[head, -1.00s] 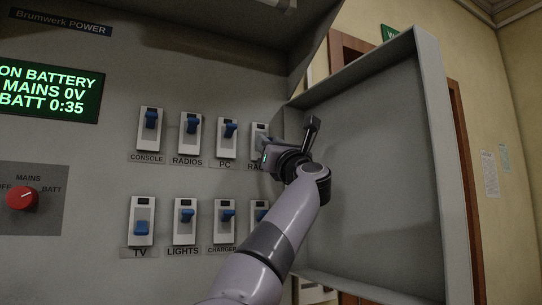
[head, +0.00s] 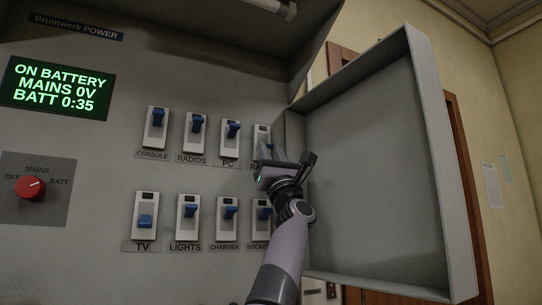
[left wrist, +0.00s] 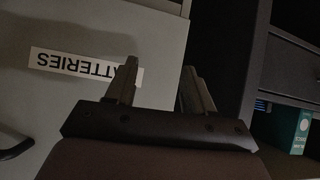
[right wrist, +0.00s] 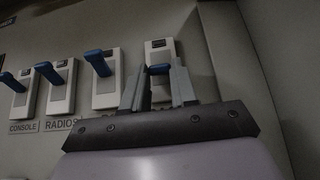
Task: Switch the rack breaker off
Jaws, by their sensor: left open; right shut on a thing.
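The rack breaker (head: 262,131) is the rightmost switch of the upper row, a white plate with a blue lever. Its label is partly covered. My left gripper (left wrist: 160,80) is open and empty, before a panel lettered "BATTERIES".
The PC breaker (head: 230,136) is close on the left, lever up. The socket breaker (head: 262,218) is below. An open cabinet door (head: 375,170) stands close to the right of my right arm. A green display (head: 57,88) reads ON BATTERY, MAINS 0V, BATT 0:35.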

